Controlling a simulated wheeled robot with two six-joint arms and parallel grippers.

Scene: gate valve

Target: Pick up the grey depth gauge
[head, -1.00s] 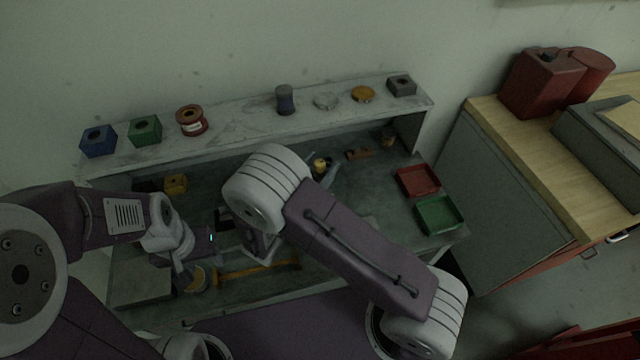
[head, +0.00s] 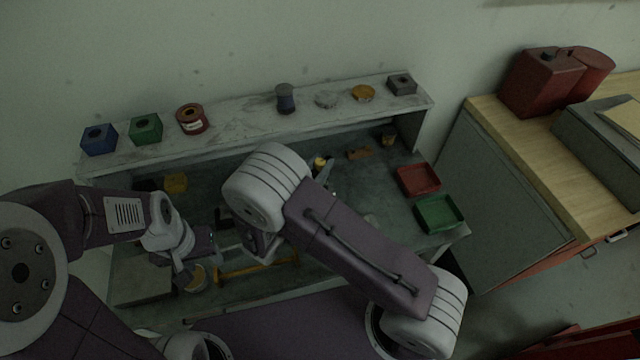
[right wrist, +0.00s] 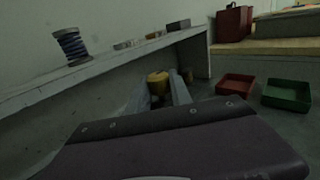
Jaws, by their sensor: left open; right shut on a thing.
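My right gripper (head: 326,172) reaches over the bench, its jaws partly hidden by my forearm in the head view. In the right wrist view its two fingers (right wrist: 160,100) stand on either side of a small yellow-topped thing (right wrist: 158,82), and the jaws are shut on it. That thing also shows in the head view (head: 319,163). Its lower part is hidden. My left gripper (head: 187,277) is open, low at the left of the bench beside a round yellow-rimmed part (head: 197,278). I cannot make out the grey depth gauge for certain in either view.
A shelf (head: 240,118) with blocks, spools and discs runs along the back. A red tray (head: 418,180) and a green tray (head: 439,213) lie at the bench's right. A yellow bar (head: 255,268) lies in front. A red can (head: 540,82) stands on the side counter.

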